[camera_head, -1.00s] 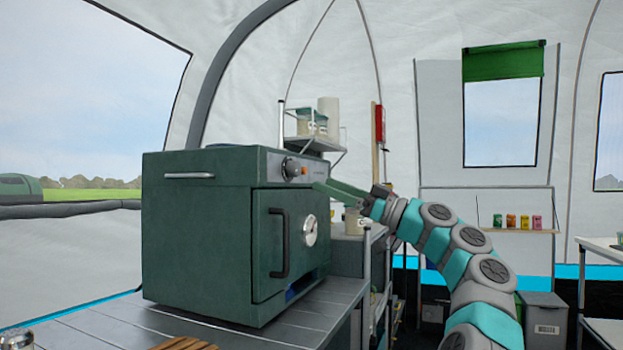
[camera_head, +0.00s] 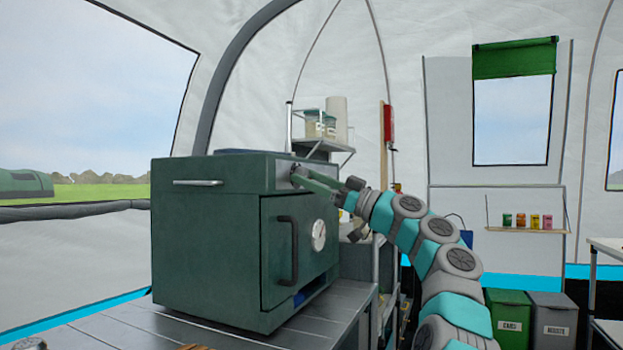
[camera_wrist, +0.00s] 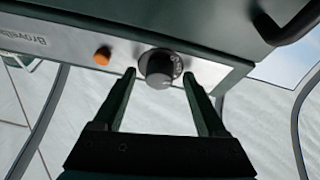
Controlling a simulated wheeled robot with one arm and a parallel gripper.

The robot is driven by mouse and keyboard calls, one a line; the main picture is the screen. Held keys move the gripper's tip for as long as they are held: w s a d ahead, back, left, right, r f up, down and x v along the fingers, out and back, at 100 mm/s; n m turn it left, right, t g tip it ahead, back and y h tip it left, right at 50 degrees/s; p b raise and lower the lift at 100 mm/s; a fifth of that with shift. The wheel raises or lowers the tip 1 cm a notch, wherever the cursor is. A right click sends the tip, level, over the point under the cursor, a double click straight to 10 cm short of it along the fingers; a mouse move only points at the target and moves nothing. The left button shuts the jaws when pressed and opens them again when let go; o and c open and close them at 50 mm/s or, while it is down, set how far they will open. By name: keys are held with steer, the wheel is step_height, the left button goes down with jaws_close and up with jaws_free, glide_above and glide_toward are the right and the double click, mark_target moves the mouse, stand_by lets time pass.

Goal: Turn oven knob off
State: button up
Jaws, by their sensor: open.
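The green oven (camera_head: 205,235) stands on a metal counter at the left of the head view, its door (camera_head: 275,260) closed. Its black knob (camera_wrist: 159,67) shows in the wrist view on the light panel strip, beside an orange button or lamp (camera_wrist: 102,56). My gripper (camera_wrist: 160,80) is open, with one green finger on each side of the knob. I cannot tell whether either finger touches it. In the head view my gripper (camera_head: 302,174) is at the oven's upper front panel, and the fingers hide the knob there.
The dark door handle (camera_head: 287,250) and round dial (camera_head: 318,234) are below my gripper. A shelf with jars (camera_head: 320,126) stands behind the oven. A green bin (camera_head: 507,318) and a grey bin (camera_head: 553,320) stand at the right.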

jaws_close()
stand_by(0.4)
